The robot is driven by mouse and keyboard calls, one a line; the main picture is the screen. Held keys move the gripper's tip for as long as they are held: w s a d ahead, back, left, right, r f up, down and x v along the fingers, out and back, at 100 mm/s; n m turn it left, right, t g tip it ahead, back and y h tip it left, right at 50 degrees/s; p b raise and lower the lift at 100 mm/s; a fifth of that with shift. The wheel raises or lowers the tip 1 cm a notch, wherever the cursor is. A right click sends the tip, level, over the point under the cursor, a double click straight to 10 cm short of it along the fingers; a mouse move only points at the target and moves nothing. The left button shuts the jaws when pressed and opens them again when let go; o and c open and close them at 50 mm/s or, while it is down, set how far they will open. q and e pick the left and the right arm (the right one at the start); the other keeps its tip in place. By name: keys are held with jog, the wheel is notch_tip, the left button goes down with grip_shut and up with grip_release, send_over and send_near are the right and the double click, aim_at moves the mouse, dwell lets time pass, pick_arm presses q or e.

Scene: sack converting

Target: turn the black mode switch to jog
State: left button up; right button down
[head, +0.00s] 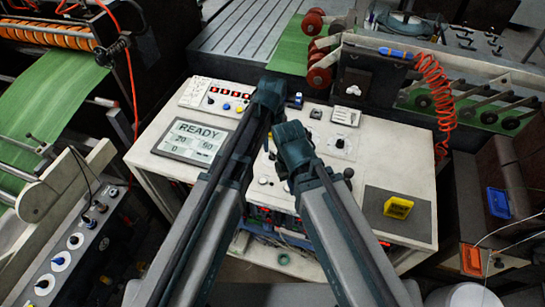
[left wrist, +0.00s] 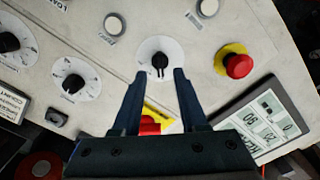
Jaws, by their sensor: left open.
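In the left wrist view a black rotary switch (left wrist: 159,62) sits on a round white dial on the pale panel. Its dial marks are too small to read, so I cannot tell its position or whether it is the mode switch. My left gripper (left wrist: 148,78) is open, its two fingers on either side of the lower part of the dial, with nothing between them held. Two more black knobs, one on a white dial (left wrist: 73,83) and one at the left edge (left wrist: 8,42), are on the same panel.
A red mushroom button (left wrist: 238,66) on a yellow ring stands right of the dial. A red control on a yellow plate (left wrist: 150,123) is partly hidden by my gripper. The display (head: 197,142) reads READY. A yellow object (head: 398,207) lies on a dark pad at the right.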

aim_at(273, 153)
pick_arm(q)
jog(key=shift+f+b, duration=1.35)
jog(key=shift+f, duration=0.55)
pick_arm(e)
jog(key=shift+f, duration=1.9)
jog(key=shift+r, duration=0.1)
pick_arm(q)
grip_shut()
